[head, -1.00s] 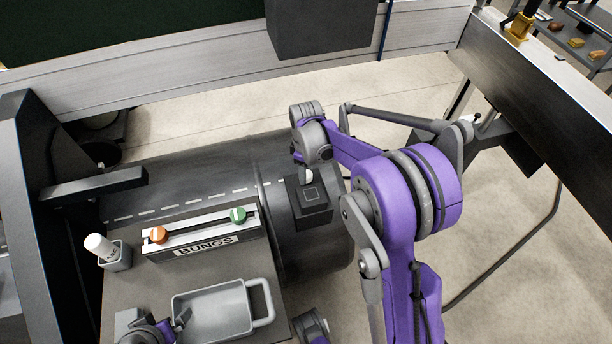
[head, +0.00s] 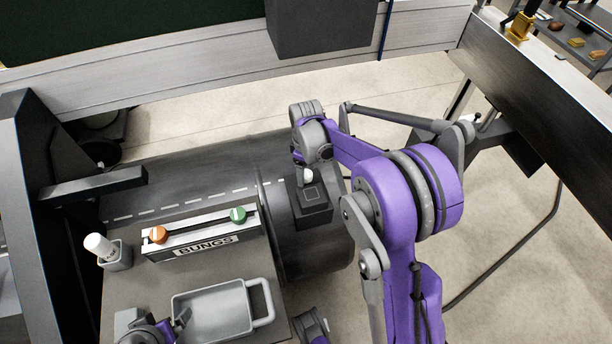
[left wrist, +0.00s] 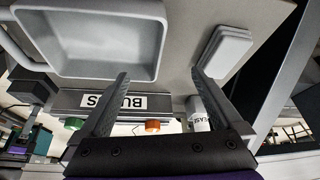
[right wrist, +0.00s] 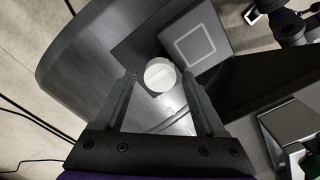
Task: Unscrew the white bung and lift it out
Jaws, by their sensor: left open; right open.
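The white bung (right wrist: 160,74) is a round disc with a faint line across it. It sits on the dark cylindrical float (right wrist: 85,60), and in the head view it shows as a small white spot (head: 308,175). My right gripper (right wrist: 158,82) is open over it, with the bung appearing between the fingertips and not touched by either. I cannot tell how far the fingers reach down around it. My left gripper (head: 181,322) is open and empty above the bench near the grey tray (head: 178,306).
A dark block with a square outline (head: 313,205) stands right beside the bung. The BUNGS rack (head: 207,247) holds an orange bung (head: 157,235) and a green bung (head: 238,215). A white-capped bottle (head: 98,245) stands in a holder at the left.

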